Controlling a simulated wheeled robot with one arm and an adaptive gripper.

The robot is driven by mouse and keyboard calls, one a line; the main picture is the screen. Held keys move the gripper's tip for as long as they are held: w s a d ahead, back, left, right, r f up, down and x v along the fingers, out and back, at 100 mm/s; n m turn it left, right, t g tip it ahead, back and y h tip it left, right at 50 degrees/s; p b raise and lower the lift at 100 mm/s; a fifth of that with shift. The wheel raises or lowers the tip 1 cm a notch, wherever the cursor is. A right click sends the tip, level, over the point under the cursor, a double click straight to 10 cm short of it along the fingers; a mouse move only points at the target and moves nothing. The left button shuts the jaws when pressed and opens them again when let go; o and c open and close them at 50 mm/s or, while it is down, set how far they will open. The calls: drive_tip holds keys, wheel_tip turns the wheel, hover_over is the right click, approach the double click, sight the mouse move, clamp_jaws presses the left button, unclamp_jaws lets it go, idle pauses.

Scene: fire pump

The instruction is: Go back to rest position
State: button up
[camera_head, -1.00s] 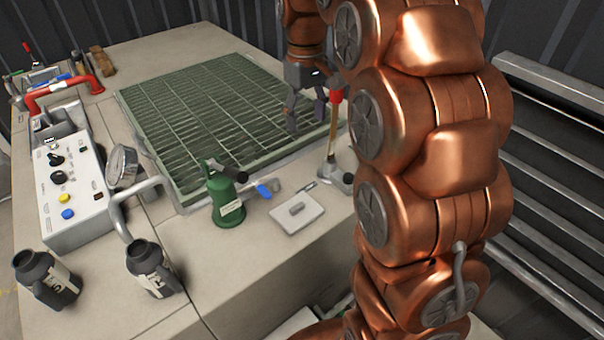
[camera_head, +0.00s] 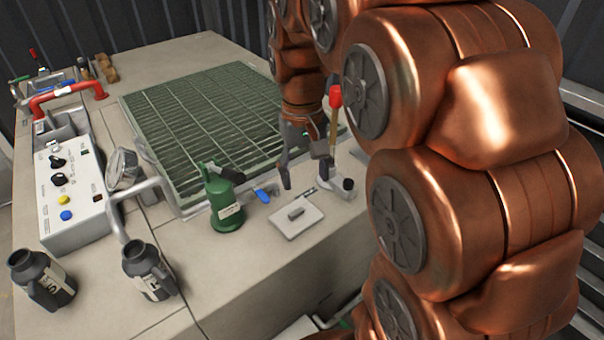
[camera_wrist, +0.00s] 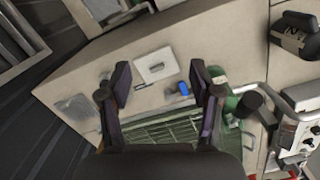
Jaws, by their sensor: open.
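My gripper (camera_head: 303,170) hangs above the bench, over the near right corner of the green grate (camera_head: 205,110). Its fingers are apart with nothing between them. In the wrist view the two dark fingers of my gripper (camera_wrist: 158,85) stand wide apart. The bench top, a white plate (camera_wrist: 155,67) and a blue-handled item (camera_wrist: 178,89) show in the gap between them. My copper arm fills the right of the head view and hides part of the bench there.
A red-topped lever (camera_head: 335,100) stands upright close beside my gripper. A green canister (camera_head: 226,205), a white plate (camera_head: 296,217) and two dark jugs (camera_head: 150,272) (camera_head: 42,278) stand along the front. A control box (camera_head: 72,195) with knobs is at left. A red pipe (camera_head: 68,90) lies behind it.

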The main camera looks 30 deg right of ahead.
drive_tip(key=shift+s+a, duration=0.1)
drive_tip(key=shift+s, duration=0.05)
drive_tip(key=s+a+f+n, duration=0.1)
drive_tip(key=s+a+f, duration=0.2)
drive_tip(key=s, duration=0.6)
drive_tip(key=s+a+f+n, duration=0.1)
drive_tip(key=s+a+f, duration=0.2)
drive_tip(key=s, duration=0.6)
wheel_tip(320, 180, down, 3)
drive_tip(key=shift+r+g, duration=0.2)
drive_tip(key=shift+g, duration=0.1)
idle(0.5)
